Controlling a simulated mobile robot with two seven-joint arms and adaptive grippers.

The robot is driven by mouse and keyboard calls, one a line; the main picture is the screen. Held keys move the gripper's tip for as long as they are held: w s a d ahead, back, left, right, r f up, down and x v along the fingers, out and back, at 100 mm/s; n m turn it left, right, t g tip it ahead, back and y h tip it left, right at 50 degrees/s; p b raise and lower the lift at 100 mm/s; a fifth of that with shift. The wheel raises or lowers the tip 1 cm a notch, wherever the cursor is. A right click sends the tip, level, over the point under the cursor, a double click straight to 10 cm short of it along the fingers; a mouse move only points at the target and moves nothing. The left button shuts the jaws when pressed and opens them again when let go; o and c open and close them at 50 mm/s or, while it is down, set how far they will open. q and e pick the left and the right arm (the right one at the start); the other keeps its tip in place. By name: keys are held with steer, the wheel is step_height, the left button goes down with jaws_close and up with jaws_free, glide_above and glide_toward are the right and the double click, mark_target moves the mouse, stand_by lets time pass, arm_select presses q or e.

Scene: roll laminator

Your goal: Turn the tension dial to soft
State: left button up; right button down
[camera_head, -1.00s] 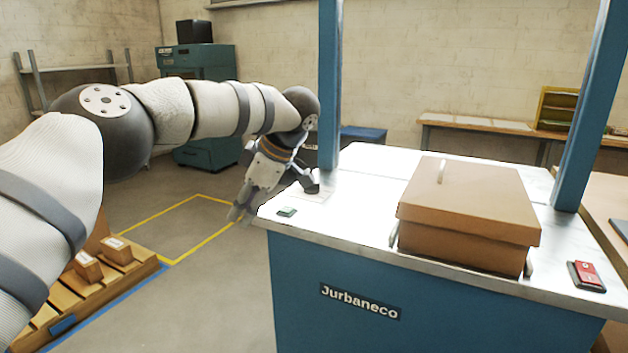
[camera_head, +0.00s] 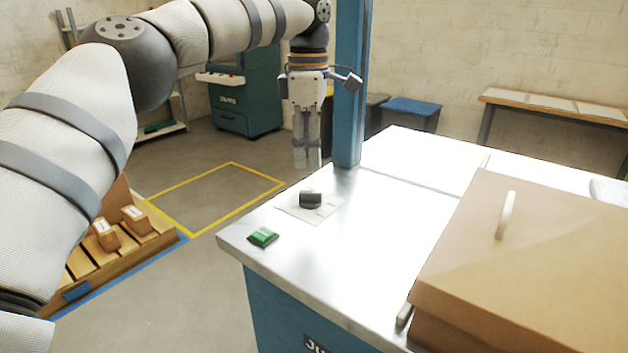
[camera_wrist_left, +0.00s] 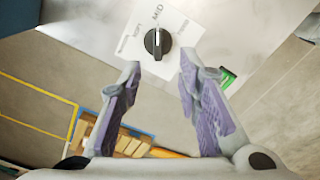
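The tension dial (camera_head: 311,199) is a black knob on a white label plate (camera_head: 322,211) near the left corner of the metal tabletop. In the left wrist view the dial (camera_wrist_left: 157,42) has a pale pointer line aimed toward the word MID; other print on the plate is too small to read. My left gripper (camera_head: 307,165) points straight down above and slightly behind the dial, apart from it. In the left wrist view its two fingers (camera_wrist_left: 160,66) are spread with nothing between them, and the dial lies just beyond the tips. My right gripper is out of view.
A green switch (camera_head: 263,237) sits on the tabletop (camera_head: 375,225) close to the dial. A blue post (camera_head: 350,85) rises right behind my left gripper. A large brown lidded box (camera_head: 530,265) covers the right side. The tabletop between dial and box is clear.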

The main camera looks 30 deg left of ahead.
mark_target(311, 192)
arm_select(q)
step_height(311, 192, down, 8)
steer(key=shift+w+b, duration=0.15)
steer(key=shift+b, duration=0.15)
jaws_close()
